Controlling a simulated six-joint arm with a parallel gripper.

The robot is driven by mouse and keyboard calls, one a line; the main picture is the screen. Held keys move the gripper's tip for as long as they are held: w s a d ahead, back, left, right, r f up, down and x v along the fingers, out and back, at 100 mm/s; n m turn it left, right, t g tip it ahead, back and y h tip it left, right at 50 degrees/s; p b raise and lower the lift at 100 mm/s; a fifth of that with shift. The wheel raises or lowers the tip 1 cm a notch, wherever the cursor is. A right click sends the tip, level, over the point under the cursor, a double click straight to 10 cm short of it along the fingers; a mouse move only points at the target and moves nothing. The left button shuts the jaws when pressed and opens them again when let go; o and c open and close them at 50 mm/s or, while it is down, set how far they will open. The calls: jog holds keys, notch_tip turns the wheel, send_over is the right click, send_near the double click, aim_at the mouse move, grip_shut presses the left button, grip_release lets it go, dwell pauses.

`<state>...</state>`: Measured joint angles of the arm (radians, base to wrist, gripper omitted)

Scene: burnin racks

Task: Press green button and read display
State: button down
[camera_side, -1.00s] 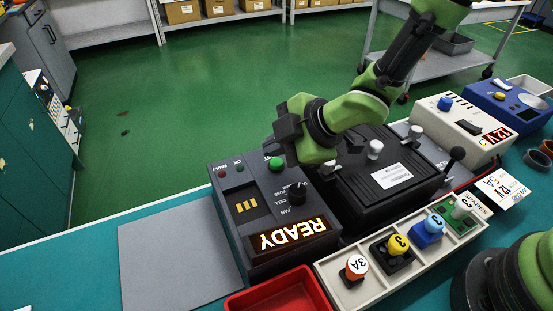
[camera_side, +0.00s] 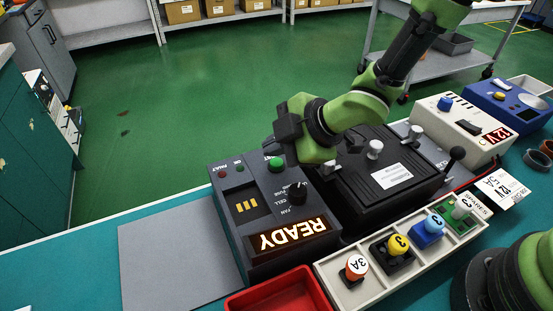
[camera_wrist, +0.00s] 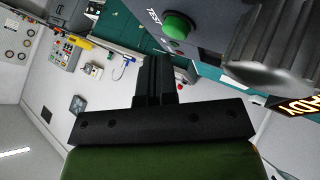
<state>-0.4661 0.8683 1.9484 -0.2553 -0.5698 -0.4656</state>
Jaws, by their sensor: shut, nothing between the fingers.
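The green button (camera_side: 276,164) sits on the top face of a dark grey test unit (camera_side: 228,194), near its far edge. It also shows in the wrist view (camera_wrist: 180,25) beside the word TEST. The display (camera_side: 289,238) on the unit's near end is lit and reads READY, upside down in the side view; part of it shows in the wrist view (camera_wrist: 297,104). My gripper (camera_side: 283,148) is shut and empty, close above and beside the green button in the side view. In the wrist view its fingers (camera_wrist: 155,75) point towards the unit, below the button with a gap between them.
A black knob (camera_side: 298,192) stands up on the unit. A black box (camera_side: 388,178) with a white label is right beside it. A cream tray (camera_side: 333,276) of coloured fuses and a red bin (camera_side: 283,297) lie in front. A grey mat (camera_side: 172,262) at left is bare.

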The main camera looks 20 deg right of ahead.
aim_at(277, 164)
dwell(0.8)
jog(key=shift+f, duration=0.4)
jog(key=shift+f, duration=0.45)
dwell(0.4)
jog(key=shift+r, duration=0.85)
jog(key=shift+r, duration=0.1)
jog(key=shift+r, duration=2.4)
